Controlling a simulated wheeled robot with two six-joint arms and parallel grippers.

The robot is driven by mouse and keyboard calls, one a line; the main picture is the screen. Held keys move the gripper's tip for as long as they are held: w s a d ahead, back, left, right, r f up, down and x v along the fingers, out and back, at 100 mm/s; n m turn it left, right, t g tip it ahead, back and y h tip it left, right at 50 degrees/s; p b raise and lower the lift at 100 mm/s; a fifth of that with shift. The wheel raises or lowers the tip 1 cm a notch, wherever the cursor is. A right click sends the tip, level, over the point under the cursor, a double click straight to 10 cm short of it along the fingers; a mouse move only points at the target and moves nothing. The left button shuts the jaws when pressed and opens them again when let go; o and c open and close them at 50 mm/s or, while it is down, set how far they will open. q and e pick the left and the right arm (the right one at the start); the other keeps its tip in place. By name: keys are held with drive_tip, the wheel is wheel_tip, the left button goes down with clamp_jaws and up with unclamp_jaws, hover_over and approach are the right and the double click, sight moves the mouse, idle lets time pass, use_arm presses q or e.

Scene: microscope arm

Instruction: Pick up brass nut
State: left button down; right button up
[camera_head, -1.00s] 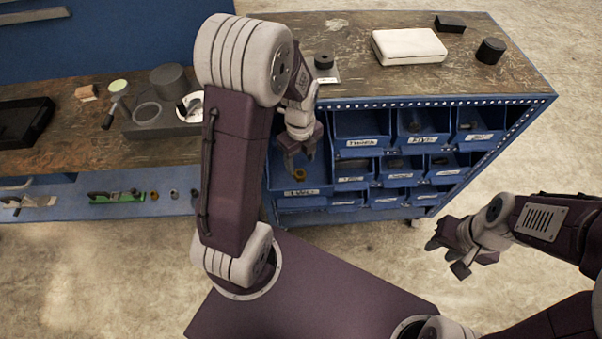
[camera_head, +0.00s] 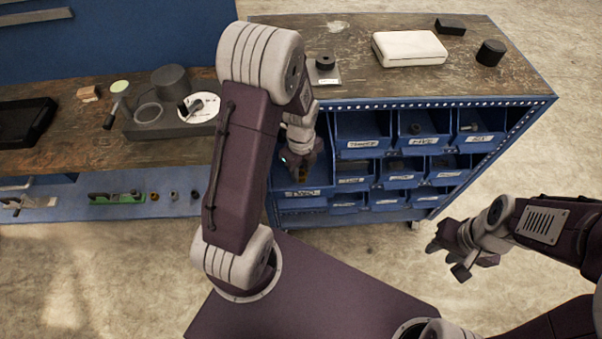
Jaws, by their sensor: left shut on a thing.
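The brass nut (camera_head: 302,178) is in the large blue bin (camera_head: 318,191) at the left end of the bin rack. Only a small yellowish part of it shows between the fingers. My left gripper (camera_head: 302,171) reaches down into this bin and is shut on the nut. I cannot tell whether the nut is clear of the bin floor. My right gripper (camera_head: 450,262) hangs empty over the floor at the right, apart from the rack, with its fingers spread.
Blue bins (camera_head: 362,135) fill the rack right of my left gripper. The bench top (camera_head: 350,88) above holds a white case (camera_head: 409,47) and black parts. A left bench shelf carries a green board (camera_head: 118,198) and small rings. Open floor lies at the right.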

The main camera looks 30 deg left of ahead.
sight(301, 173)
use_arm(q)
wheel_tip(301, 173, up, 5)
drive_tip(key=shift+f, duration=0.15)
drive_tip(key=s+d+r, duration=0.6)
drive_tip(key=s, duration=0.4)
drive_tip(key=shift+r+p, duration=0.2)
drive_tip(key=shift+p, duration=0.25)
